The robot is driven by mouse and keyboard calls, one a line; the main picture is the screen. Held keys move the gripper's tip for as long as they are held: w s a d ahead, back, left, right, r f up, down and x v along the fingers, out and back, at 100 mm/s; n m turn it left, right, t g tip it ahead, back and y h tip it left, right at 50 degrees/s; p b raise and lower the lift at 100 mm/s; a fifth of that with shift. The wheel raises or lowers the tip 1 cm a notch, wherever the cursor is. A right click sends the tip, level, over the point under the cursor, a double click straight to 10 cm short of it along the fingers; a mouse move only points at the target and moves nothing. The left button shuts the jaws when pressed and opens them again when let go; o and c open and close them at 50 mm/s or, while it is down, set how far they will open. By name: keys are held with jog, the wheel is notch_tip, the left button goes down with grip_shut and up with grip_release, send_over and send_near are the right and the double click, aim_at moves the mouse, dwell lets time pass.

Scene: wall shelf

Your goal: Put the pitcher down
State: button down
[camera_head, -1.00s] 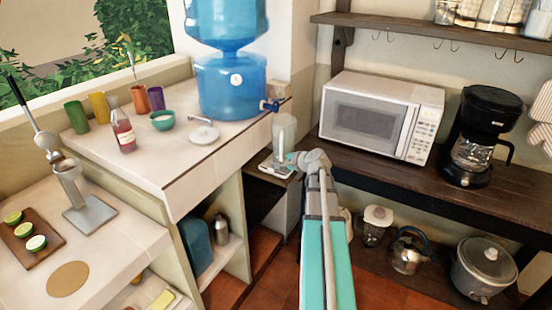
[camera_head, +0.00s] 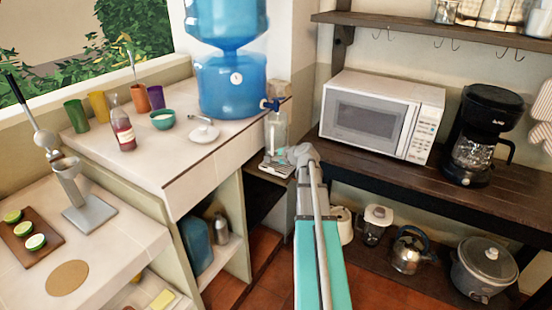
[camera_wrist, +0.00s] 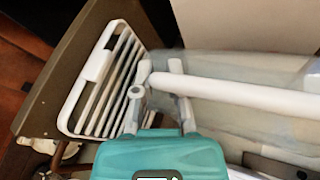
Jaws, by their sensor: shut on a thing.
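The clear pitcher (camera_head: 277,132) is upright in the head view, just below the tap (camera_head: 270,104) of the blue water dispenser. My gripper (camera_head: 288,156) is shut on its handle, from the right and front. In the wrist view the pale, see-through pitcher (camera_wrist: 225,118) lies beyond my gripper (camera_wrist: 160,82), whose fingers are at the white handle (camera_wrist: 235,94). A slatted white rack (camera_wrist: 108,85) lies on a small dark wooden shelf (camera_wrist: 58,62), beside and below the pitcher. Whether the pitcher's base touches the rack is hidden.
A microwave (camera_head: 380,117) and coffee maker (camera_head: 474,140) stand on the dark shelf at right. A wall is close behind the pitcher.

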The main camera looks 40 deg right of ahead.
jog(key=shift+s+f+b, duration=0.1)
jog(key=shift+f+b, duration=0.2)
jog(key=shift+f, duration=0.25)
jog(key=shift+f, duration=0.15)
jog(key=c, duration=0.7)
grip_release()
jog(key=shift+s+r, duration=0.1)
jog(key=shift+r, duration=0.2)
jog(key=shift+p+v, duration=2.6)
jog(key=shift+v, duration=3.3)
jog(key=shift+a, duration=0.1)
